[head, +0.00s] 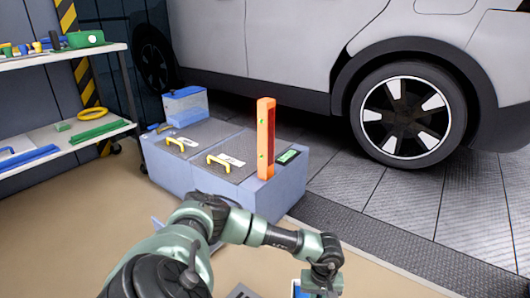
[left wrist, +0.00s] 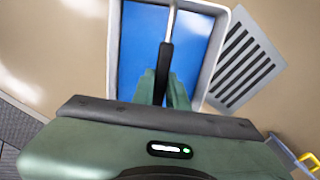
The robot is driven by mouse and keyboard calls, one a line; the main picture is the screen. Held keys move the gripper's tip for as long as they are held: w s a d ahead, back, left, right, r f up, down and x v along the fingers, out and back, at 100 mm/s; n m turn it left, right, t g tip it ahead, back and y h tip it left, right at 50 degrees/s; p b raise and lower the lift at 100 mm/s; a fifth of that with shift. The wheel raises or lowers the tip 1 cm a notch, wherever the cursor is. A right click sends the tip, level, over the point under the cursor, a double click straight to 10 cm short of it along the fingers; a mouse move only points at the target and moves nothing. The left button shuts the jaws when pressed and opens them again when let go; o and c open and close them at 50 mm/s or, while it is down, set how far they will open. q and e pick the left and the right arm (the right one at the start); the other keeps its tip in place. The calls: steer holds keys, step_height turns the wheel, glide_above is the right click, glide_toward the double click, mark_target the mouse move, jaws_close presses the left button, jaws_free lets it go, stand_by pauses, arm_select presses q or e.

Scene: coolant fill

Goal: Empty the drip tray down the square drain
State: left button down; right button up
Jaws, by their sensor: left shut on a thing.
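The drip tray (left wrist: 229,18) is a rectangular tray with a pale grey rim and a blue inside. I cannot tell whether the blue is liquid or the tray's floor. A thin rod with a black grip (left wrist: 166,58) runs over it. My left gripper (left wrist: 163,88) is shut on this black grip. In the head view, my left gripper (head: 322,283) is at the bottom edge, and only a blue corner of the tray (head: 297,290) shows beside it. The slotted grey drain (left wrist: 243,66) lies in the floor just right of the tray in the left wrist view. My right gripper is out of view.
A grey-blue cabinet (head: 235,195) with yellow handles and an upright orange device (head: 265,138) stands ahead. A shelf rack (head: 70,150) is at the left. A car (head: 300,45) is behind. Tan floor (head: 75,235) is clear at the left.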

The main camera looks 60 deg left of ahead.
arm_select(q)
steer(key=s+a+f+n, duration=0.1)
steer(key=s+a+f, duration=0.3)
steer(key=a, duration=0.3)
steer(key=s+a+f+n+b, duration=0.1)
steer(key=s+a+f+n, duration=0.1)
steer(key=s+a+f, duration=0.3)
step_height(320, 180, down, 2)
steer(key=shift+s+a, duration=0.15)
steer(key=shift+a, duration=0.8)
